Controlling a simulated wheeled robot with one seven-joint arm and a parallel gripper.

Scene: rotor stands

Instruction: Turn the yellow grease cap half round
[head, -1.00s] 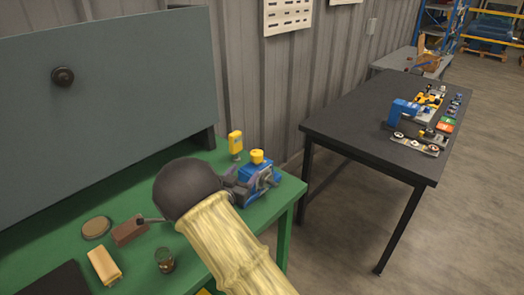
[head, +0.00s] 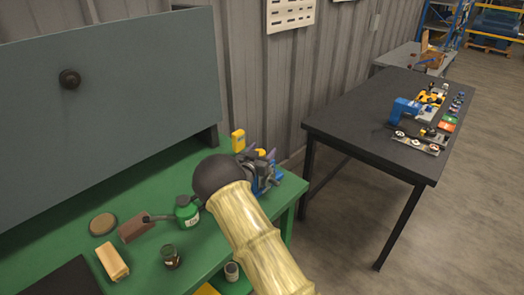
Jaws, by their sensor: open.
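The yellow grease cap (head: 261,152) sits on top of a blue unit (head: 275,178) near the right end of the green bench. In the head view only a small part of the cap shows. My gripper (head: 261,157) is open, with its fingers at either side of the cap. Whether the fingers touch the cap cannot be told. My dark wrist and pale arm hide the front left of the blue unit.
A yellow object (head: 238,140) stands close behind the cap. A green bottle (head: 187,213), a brown block (head: 134,228), a round tin (head: 103,224), a tan block (head: 112,262) and a jar (head: 170,256) are to the left. A black table (head: 350,118) stands apart at right.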

